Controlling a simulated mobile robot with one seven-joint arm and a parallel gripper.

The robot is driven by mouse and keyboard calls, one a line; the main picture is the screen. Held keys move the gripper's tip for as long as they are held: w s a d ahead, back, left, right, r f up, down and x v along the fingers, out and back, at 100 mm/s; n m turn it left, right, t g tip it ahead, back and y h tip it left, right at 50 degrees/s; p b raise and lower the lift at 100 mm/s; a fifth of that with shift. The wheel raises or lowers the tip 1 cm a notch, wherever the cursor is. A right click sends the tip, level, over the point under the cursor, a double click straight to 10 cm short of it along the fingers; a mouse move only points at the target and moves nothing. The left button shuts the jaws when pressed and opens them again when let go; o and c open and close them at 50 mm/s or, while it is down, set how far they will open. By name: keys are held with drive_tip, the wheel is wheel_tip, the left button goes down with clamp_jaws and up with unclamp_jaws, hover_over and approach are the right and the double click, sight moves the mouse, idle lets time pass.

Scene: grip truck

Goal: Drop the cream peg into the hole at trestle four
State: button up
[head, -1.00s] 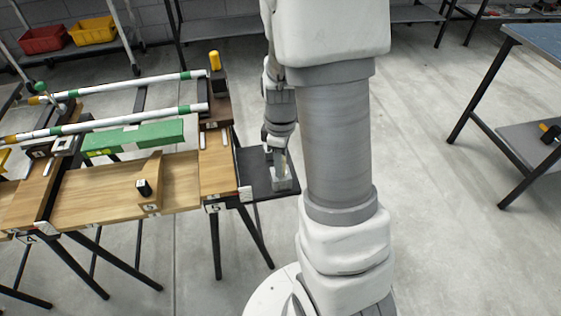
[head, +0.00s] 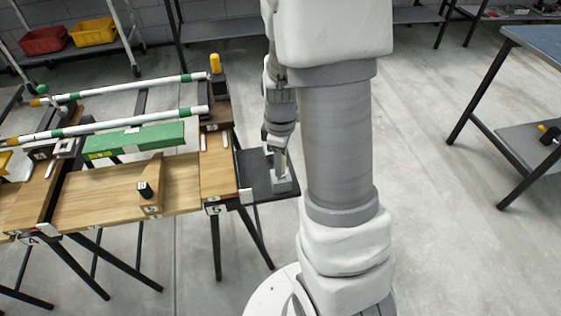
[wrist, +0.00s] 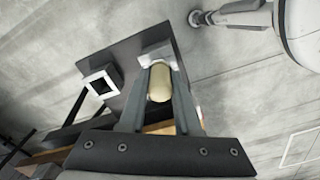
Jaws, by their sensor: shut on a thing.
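My gripper (wrist: 157,85) is shut on the cream peg (wrist: 160,82), which shows between its fingers in the wrist view. In the head view my gripper (head: 282,162) points down at a grey block (head: 283,185) on a dark shelf (head: 254,170) beside trestle five. The peg's far end is close to the pale block (wrist: 157,53) in the wrist view; I cannot tell whether it is still in it. Trestle four (head: 28,239) is at the left in the head view. A grey block with a dark opening (head: 66,148) sits above it.
A square white-rimmed socket (wrist: 100,84) shows left of the peg in the wrist view.

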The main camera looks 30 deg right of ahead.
drive_tip(key=shift+r+p, duration=0.6)
drive_tip(key=shift+r, duration=0.2)
drive_tip(key=shift+r+p, duration=1.9)
drive_tip(key=shift+r, duration=0.6)
drive_tip(key=shift+r, duration=0.1)
wheel_tip(320, 180, up, 7)
drive_tip(key=p, duration=0.5)
drive_tip(key=shift+p, duration=0.4)
drive_tip(key=shift+r, duration=0.15)
